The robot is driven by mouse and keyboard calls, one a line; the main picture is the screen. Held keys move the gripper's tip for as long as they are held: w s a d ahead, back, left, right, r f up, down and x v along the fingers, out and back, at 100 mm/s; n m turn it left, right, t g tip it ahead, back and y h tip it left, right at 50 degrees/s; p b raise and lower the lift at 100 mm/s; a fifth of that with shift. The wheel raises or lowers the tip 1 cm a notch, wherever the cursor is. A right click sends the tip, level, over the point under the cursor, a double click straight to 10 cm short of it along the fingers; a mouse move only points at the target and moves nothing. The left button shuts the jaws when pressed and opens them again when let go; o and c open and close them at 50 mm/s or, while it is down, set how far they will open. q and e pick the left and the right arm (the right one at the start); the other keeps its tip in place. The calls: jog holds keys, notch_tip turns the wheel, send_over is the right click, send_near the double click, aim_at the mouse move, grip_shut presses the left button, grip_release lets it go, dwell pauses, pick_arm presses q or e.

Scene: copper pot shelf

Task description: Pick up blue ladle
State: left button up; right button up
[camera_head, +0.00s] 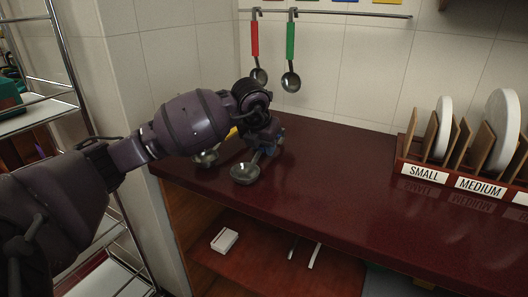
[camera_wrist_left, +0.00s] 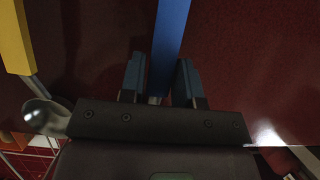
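The blue ladle's grey bowl (camera_head: 245,173) rests on the dark red counter in the head view, its shaft running up under my left gripper (camera_head: 268,143). In the left wrist view its blue handle (camera_wrist_left: 170,38) runs down between the two fingertips of my left gripper (camera_wrist_left: 160,80). The fingers stand close on both sides of the handle. I cannot tell whether they press on it. The lower shaft and bowl are hidden behind the gripper there. My right gripper is not in view.
A yellow-handled ladle (camera_wrist_left: 15,40) lies beside it to the left; its bowl (camera_head: 207,156) shows in the head view. Red (camera_head: 255,45) and green (camera_head: 290,45) ladles hang from the wall rail (camera_head: 350,14). A labelled lid rack (camera_head: 440,182) stands at right. The middle counter is clear.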

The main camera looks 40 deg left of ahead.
pick_arm(q)
grip_shut()
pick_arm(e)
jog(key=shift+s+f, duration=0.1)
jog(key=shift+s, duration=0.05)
pick_arm(q)
jog(key=shift+r, duration=0.1)
jog(key=shift+r, duration=0.25)
notch_tip(320, 180, up, 19)
jog(key=p, duration=0.3)
jog(key=shift+r+p, duration=0.15)
jog(key=shift+p, duration=0.25)
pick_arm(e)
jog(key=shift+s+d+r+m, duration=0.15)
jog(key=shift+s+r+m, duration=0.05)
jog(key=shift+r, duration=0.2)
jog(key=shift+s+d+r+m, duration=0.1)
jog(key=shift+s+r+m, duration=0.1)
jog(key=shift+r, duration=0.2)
